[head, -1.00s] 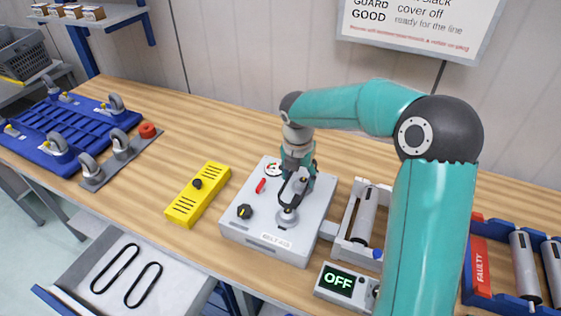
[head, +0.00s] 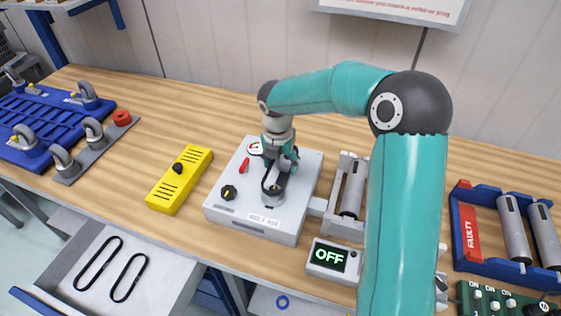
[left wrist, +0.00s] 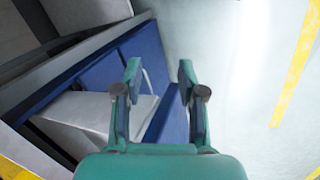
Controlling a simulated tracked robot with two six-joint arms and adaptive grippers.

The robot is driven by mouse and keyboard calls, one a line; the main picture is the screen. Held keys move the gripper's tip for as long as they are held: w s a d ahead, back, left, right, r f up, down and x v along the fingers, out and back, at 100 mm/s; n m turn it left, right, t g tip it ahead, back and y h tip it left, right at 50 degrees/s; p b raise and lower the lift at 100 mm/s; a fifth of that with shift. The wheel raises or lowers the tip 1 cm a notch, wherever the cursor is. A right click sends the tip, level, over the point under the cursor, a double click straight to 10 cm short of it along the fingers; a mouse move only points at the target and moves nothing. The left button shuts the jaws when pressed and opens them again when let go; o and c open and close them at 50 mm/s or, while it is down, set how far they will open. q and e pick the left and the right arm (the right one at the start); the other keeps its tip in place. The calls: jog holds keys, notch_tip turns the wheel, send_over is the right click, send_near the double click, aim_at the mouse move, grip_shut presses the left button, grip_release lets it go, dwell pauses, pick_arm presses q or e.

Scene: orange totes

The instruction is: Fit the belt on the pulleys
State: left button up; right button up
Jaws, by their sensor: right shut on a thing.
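The grey belt rig (head: 235,212) stands on the bench, with a red handle (head: 244,165), a black knob (head: 229,192) and a round dial on top. A grey pulley (head: 270,198) shows at its front. My right gripper (head: 274,176) is over the rig, shut on a dark belt (head: 265,184) that curves down by this pulley. I cannot tell whether the belt sits around it; the gripper hides the other pulley. My left gripper (left wrist: 159,70) is open and empty in the left wrist view, above the floor beside a blue-and-grey unit.
Two black belts (head: 99,262) lie in an open drawer at lower left. A yellow cover (head: 180,180) lies left of the rig. Bare bench lies behind the rig.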

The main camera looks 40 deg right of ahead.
aim_at(281, 179)
jog(key=shift+f, duration=0.15)
jog(key=shift+f+b, duration=1)
jog(key=shift+f, duration=0.4)
jog(key=shift+f, duration=0.25)
dwell(0.5)
jog(key=o, duration=1.2)
jog(key=shift+c, duration=0.2)
jog(key=shift+r, duration=0.15)
jog(key=shift+r+p, duration=2.1)
jog(key=shift+r, duration=0.25)
jog(key=shift+r+p, duration=0.65)
jog(key=shift+r, duration=0.35)
jog(key=shift+s, duration=0.1)
